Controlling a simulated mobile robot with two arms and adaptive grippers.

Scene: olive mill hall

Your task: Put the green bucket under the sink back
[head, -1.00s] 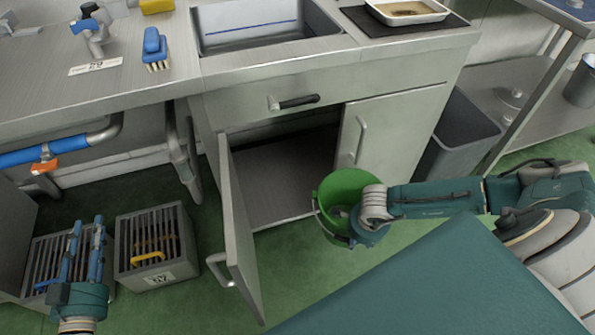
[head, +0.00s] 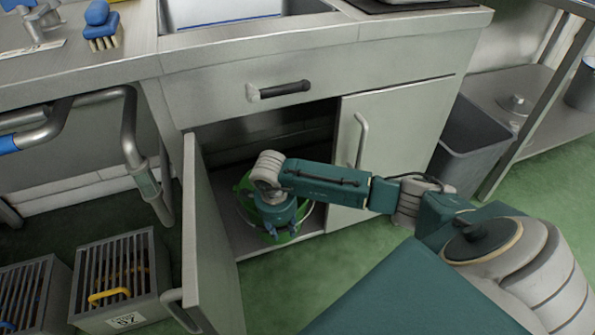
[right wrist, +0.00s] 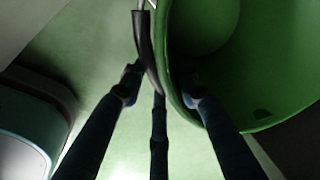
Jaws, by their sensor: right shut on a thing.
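The green bucket (head: 244,203) is in the open left bay of the sink cabinet (head: 300,65), near its front edge and partly hidden by my right arm. My right gripper (head: 278,232) is shut on the bucket; in the right wrist view its fingers (right wrist: 160,90) are at the rim of the bucket (right wrist: 245,50), beside a dark handle grip (right wrist: 147,45). I cannot tell whether the bucket touches the cabinet floor (head: 245,245). The sink (head: 222,10) is above. My left gripper is out of view.
The left cabinet door (head: 212,250) stands open, left of the bucket; the right door (head: 392,140) is shut. A drawer handle (head: 280,90) juts out above the opening. Slatted crates (head: 120,275) stand on the floor at left, a grey bin (head: 470,140) at right.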

